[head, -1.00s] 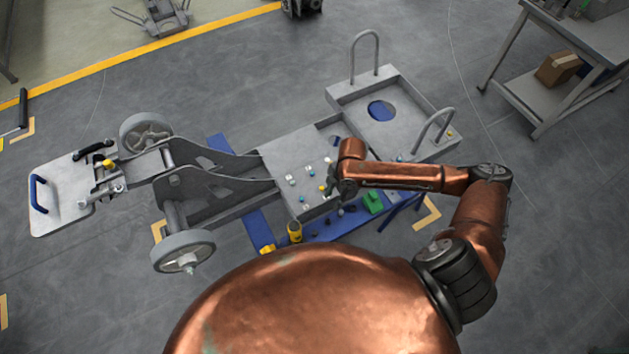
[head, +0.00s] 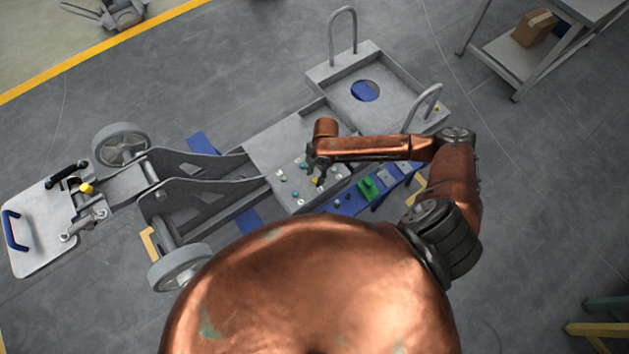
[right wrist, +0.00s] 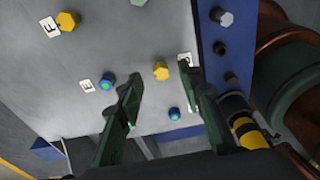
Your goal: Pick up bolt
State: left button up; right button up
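My right gripper (head: 317,172) hangs over the grey chassis plate (head: 262,150) in the head view. In the right wrist view its two dark green fingers (right wrist: 160,88) are apart, with nothing held between them. A yellow hex bolt (right wrist: 161,71) shows in the gap near the fingertips. A blue-green bolt (right wrist: 107,81) stands left of the left finger, beside a label "E". A smaller blue-green bolt (right wrist: 174,113) shows between the fingers, lower in the picture. Another yellow bolt (right wrist: 67,21) stands by a label "F". Which bolt the task means is not clear. My left gripper is out of view.
Upright metal hoops (head: 343,37) rise from the far chassis section. Wheels (head: 122,146) stand at left. A shelf table (head: 535,45) is at upper right.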

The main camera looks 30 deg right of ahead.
jog(key=shift+s+a+f, duration=0.1)
jog(key=shift+f, duration=0.65)
jog(key=shift+c, duration=0.3)
grip_shut()
